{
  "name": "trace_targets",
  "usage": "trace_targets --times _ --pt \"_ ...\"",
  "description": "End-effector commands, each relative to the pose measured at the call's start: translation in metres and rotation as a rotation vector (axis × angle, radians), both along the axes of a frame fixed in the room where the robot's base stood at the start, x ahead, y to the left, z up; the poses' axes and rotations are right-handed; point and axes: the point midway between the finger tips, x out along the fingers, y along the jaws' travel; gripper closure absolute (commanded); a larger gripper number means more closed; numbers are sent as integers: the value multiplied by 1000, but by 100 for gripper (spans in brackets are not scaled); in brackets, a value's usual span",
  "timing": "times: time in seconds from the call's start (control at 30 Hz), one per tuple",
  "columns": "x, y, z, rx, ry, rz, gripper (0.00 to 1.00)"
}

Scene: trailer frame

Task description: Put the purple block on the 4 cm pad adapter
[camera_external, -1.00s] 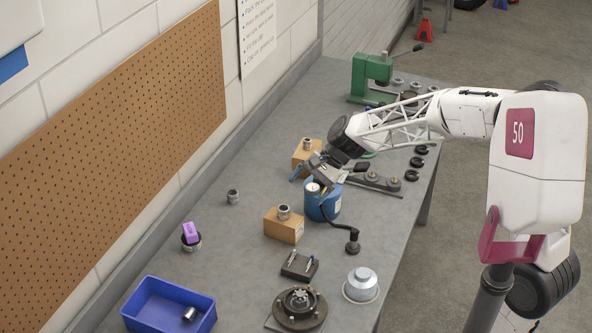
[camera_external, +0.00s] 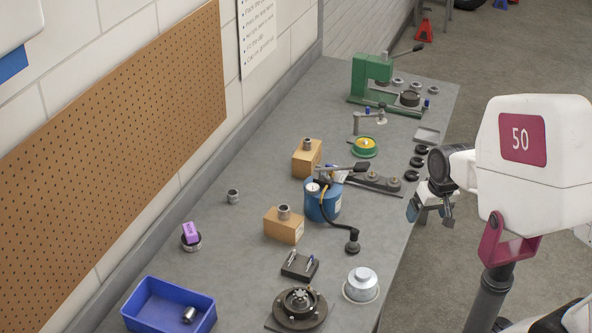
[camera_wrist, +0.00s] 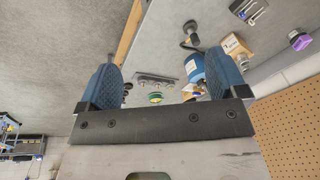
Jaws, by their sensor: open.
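The purple block (camera_external: 190,231) is at the left of the bench in the external view. It sits on a small round piece (camera_external: 191,244) with a pale metal rim and dark top, slightly tilted as seen from here; I cannot tell for certain whether this is the 4 cm pad adapter. The block also shows at the right edge of the wrist view (camera_wrist: 302,43). My gripper (camera_external: 430,213) is open and empty, beyond the bench's right edge, far from the block. Its two blue fingers stand apart in the wrist view (camera_wrist: 163,70).
A blue bin (camera_external: 170,305) with a metal cylinder stands at the front left. Wooden blocks (camera_external: 284,226) bearing metal cylinders, a blue canister (camera_external: 322,204) and a green press (camera_external: 371,75) stand along the bench. Bare bench surrounds the purple block.

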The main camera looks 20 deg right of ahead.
Motion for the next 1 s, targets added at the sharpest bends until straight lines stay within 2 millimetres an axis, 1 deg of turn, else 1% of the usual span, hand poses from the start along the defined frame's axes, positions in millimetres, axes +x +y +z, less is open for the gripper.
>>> trace_targets --times 0.03,0.1,0.2,0.3,1.0 --pt "-10 -7 0 -28 -14 16 9" --pt "-21 -15 -2 -65 -26 41 9" --pt "-31 -23 -3 -102 -40 63 9" --pt "-36 -27 -4 -122 -45 77 9" --pt "-38 -27 -4 -127 -46 80 9"
